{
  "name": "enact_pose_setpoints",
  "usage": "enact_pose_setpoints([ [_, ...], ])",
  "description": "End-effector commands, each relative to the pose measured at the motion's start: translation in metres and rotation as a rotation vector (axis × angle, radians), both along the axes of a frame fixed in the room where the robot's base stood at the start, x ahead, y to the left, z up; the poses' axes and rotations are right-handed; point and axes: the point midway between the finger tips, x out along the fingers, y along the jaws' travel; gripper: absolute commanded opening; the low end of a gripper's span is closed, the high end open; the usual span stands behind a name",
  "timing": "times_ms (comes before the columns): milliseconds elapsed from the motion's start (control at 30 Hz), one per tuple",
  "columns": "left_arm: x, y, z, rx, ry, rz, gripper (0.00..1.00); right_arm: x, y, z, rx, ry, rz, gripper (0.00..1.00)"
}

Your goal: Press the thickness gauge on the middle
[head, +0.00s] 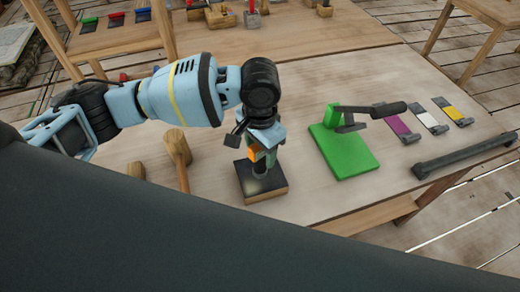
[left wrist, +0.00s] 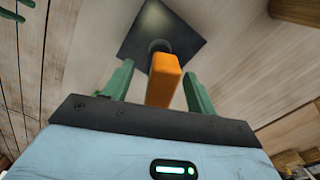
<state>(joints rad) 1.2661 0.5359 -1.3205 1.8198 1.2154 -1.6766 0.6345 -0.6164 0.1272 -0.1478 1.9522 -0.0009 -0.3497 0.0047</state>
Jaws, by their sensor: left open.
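My left gripper (head: 262,150) is above a wooden block with a dark square top (head: 268,192). In the left wrist view its two green fingers (left wrist: 155,88) are open, one on each side of an orange piece (left wrist: 163,80). The orange piece stands in front of a dark square plate (left wrist: 150,25); contact with the fingers cannot be told. In the head view the gripper hides much of the orange piece (head: 257,152). A green plate with a dark lever arm (head: 352,160) stands to the right. I cannot tell which thing is the thickness gauge. My right gripper is not in view.
Purple (head: 398,124), white (head: 426,117) and yellow (head: 448,109) pieces lie at the right. A dark bar (head: 464,154) lies near the right edge. A wooden mallet (head: 177,146) lies left of the block. Bare tabletop (head: 345,82) lies behind the green plate.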

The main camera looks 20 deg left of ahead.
Motion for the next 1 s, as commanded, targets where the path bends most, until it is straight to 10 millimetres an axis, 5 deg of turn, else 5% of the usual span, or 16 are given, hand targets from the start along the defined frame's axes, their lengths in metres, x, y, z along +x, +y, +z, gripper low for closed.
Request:
enact_pose_setpoints([
  [400,0.000,-0.001,0.061,-0.001,-0.004,-0.001,0.57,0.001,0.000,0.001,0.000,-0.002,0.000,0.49],
  [1000,0.000,0.000,0.068,0.000,-0.001,-0.001,0.57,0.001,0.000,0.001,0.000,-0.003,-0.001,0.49],
])
